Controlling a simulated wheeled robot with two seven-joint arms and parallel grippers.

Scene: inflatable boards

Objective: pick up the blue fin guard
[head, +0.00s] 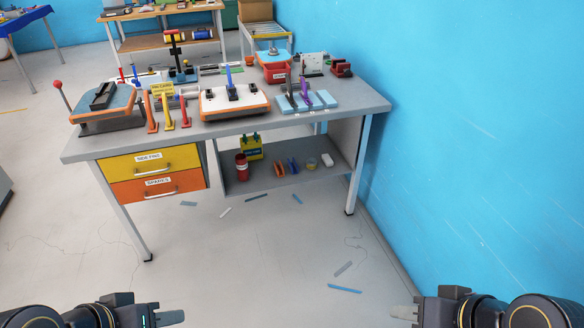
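Small blue pieces (292,165) stand on the lower shelf of the workbench, beside similar orange pieces (279,168). A taller blue upright piece (229,77) stands on a white, orange-edged board on the bench top. I cannot tell for certain which of these is the blue fin guard. My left gripper (170,317) is at the bottom left and my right gripper (404,313) at the bottom right. Both are over the floor, well short of the bench, with no object visible at their tips. Their finger gaps are not clear.
The grey workbench (350,102) has yellow and orange drawers (152,163) at left and an open shelf at right. Orange and yellow uprights (168,110) and a purple fin (304,91) crowd its top. The floor before it is clear apart from flat scraps (345,289). A blue wall bounds the right.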

